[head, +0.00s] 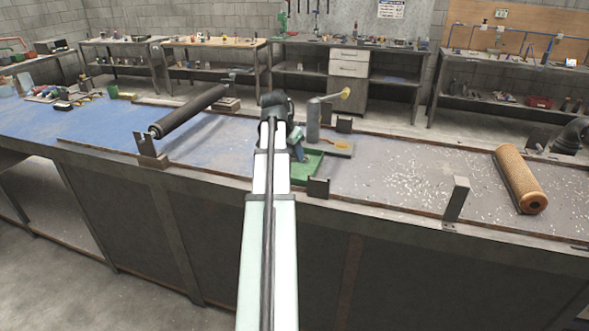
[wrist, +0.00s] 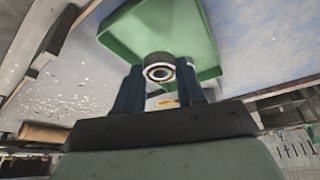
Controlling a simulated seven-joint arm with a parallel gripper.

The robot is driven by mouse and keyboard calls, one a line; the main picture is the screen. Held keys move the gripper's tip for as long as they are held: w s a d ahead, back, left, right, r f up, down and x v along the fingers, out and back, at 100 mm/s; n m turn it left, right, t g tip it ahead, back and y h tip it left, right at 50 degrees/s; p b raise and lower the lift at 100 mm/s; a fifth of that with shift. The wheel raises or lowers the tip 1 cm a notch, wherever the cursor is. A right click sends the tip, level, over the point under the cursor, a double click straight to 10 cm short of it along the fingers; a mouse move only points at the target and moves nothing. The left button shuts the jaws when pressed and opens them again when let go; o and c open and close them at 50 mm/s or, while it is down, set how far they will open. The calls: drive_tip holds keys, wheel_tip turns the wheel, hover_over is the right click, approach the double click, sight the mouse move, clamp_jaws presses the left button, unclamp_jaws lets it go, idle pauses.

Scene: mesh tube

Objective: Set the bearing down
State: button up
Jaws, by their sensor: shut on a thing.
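The bearing (wrist: 159,72), a small ring with a dark hole and a pale rim, sits between my fingertips in the wrist view. My gripper (wrist: 159,84) is shut on it, one dark blue finger on each side. The green tray (wrist: 120,32) lies just beyond the bearing in that view, and the bearing overlaps its edge in the picture. I cannot tell the gap between them. In the head view my gripper (head: 299,152) is at the green tray (head: 306,170), which my arm partly covers. The bearing is not visible there.
A dark roller (head: 190,108) rests on brackets at left. An orange mesh tube (head: 518,180) lies at right. Small metal brackets (head: 318,187) stand near the bench's front edge.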

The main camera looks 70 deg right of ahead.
sight(296, 175)
drive_tip(key=shift+f, duration=3.2)
drive_tip(key=shift+f, duration=0.15)
drive_tip(key=o, duration=1.2)
drive_tip(key=shift+c, duration=0.2)
drive_tip(key=v, duration=1.2)
